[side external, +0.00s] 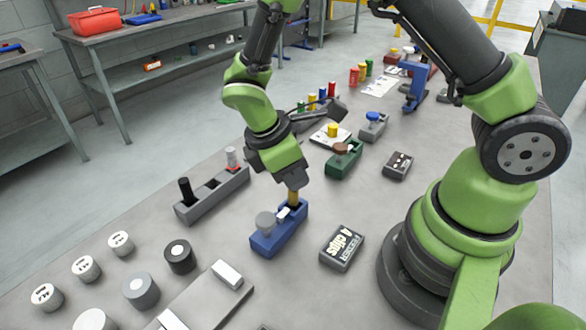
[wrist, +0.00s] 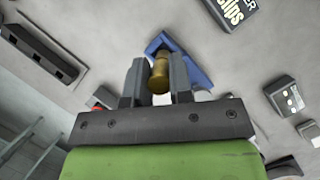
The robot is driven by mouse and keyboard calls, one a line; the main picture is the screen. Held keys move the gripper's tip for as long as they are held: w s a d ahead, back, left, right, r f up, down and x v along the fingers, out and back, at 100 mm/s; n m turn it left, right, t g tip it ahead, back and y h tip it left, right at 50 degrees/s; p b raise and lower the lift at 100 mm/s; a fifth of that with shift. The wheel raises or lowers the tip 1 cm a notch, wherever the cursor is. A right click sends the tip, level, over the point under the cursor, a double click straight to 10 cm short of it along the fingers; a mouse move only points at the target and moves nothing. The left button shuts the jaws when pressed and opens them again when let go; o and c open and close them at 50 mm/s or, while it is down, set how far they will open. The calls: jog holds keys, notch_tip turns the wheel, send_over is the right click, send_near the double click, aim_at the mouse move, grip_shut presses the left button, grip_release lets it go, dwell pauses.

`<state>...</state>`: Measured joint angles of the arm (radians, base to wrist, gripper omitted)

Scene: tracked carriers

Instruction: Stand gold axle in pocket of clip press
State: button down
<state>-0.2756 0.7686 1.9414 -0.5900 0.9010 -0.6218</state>
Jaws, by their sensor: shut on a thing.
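The gold axle (side external: 292,196) is upright between the fingers of my gripper (side external: 290,186), which is shut on it. The blue clip press (side external: 276,236) has a grey round knob and a small white part on top. The axle's lower end is at the far right end of the press, by a dark opening; I cannot tell how deep it sits. In the wrist view the axle (wrist: 159,75) is between the two grey fingers of my gripper (wrist: 158,70), with the blue press (wrist: 200,78) behind it, partly hidden.
A grey rack (side external: 214,197) holding a black axle and a pale axle stands to the left. A black clip box (side external: 342,250) lies right of the press. A green press (side external: 344,161) with a brown knob stands behind. Several round weights stand at the front left.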

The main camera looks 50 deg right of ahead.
jog(key=shift+f, duration=1.3)
dwell(1.4)
jog(key=shift+c, duration=2.3)
grip_release()
jog(key=shift+r, duration=3.5)
